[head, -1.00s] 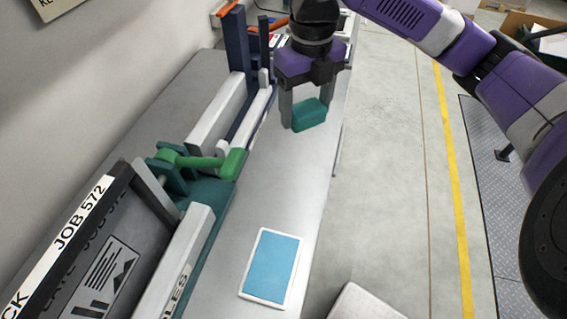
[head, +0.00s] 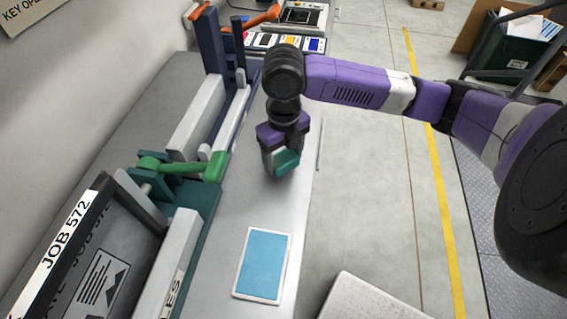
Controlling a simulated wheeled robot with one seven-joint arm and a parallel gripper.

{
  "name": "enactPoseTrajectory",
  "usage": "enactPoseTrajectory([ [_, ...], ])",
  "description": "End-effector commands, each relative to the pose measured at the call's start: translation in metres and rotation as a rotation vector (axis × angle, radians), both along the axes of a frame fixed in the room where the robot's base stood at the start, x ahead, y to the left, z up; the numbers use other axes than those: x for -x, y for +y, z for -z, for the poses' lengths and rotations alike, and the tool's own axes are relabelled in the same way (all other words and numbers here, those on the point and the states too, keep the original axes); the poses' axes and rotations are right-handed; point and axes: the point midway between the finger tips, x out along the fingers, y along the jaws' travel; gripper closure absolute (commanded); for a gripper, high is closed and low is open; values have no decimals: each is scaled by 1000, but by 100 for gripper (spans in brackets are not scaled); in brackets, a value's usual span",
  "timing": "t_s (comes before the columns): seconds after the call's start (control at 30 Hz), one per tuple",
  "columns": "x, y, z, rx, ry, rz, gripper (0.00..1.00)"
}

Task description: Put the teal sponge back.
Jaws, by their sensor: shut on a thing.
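The teal sponge (head: 288,161) is a small block held between the fingers of my gripper (head: 281,166). My gripper is shut on it and points down over the grey metal bench (head: 225,225). The sponge looks to be above the bench top; how high I cannot tell. A white-rimmed tray with a light blue inside (head: 262,264) lies flat on the bench, nearer than the gripper and a little to its left. The blue area shows nothing lying on it.
Left of the bench strip stands a press-like unit with a green lever (head: 190,168) and pale rails. A dark framed panel (head: 70,265) marked JOB 572 is at lower left. Ink-coloured cards (head: 285,42) lie at the back. A pale speckled surface (head: 370,298) is at lower right.

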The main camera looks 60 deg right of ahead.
Motion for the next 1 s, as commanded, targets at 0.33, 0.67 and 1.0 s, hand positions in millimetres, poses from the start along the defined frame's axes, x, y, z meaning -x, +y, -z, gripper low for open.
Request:
enactPoseTrajectory([
  [0.33, 0, 0, 34, 0, 0, 0, 65],
  [0.67, 0, 0, 34, 0, 1, 0, 11],
  [1.0, 0, 0, 23, 1, 0, -1, 11],
])
